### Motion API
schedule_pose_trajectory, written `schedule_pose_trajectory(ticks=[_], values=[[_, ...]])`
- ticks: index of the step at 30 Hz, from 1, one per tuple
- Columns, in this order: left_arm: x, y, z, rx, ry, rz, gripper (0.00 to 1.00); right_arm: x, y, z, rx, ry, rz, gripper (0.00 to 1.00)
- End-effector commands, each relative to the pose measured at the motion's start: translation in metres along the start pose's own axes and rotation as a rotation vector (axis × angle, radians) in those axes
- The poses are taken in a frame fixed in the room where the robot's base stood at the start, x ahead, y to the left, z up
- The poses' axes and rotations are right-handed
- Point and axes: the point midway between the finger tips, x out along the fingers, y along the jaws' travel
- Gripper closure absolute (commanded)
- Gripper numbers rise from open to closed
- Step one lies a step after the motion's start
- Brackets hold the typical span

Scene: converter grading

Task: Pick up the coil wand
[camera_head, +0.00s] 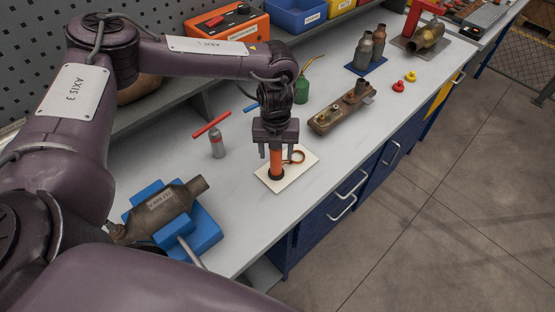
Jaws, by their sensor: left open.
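The jaws are open, and I cannot tell whether either finger touches the wand. The wand's top is hidden by the gripper. My right gripper is not in view.
A converter (163,207) lies in a blue cradle (205,235) at the near left. A brown casting (342,110) lies to the right, with a green oil can (302,90) behind. The bench front right of the pad is clear.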

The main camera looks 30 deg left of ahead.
Motion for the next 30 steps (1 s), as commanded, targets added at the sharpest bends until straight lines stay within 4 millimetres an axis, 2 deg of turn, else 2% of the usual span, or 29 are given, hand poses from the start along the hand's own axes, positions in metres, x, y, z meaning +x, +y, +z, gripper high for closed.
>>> schedule_pose_trajectory(ticks=[6,7,19,30], values=[[0.0018,-0.0003,0.0003,0.0,-0.001,-0.001,0.45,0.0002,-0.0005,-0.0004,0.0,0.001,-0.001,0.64],[0.0017,-0.0003,0.0003,0.0,-0.001,-0.001,0.47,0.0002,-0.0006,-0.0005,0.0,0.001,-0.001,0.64],[0.0014,-0.0001,0.0004,0.0,-0.001,-0.001,1.0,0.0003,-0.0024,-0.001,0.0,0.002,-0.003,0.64],[0.0013,0.0001,0.0006,-0.001,-0.001,-0.001,1.0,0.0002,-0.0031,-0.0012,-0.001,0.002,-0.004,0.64]])
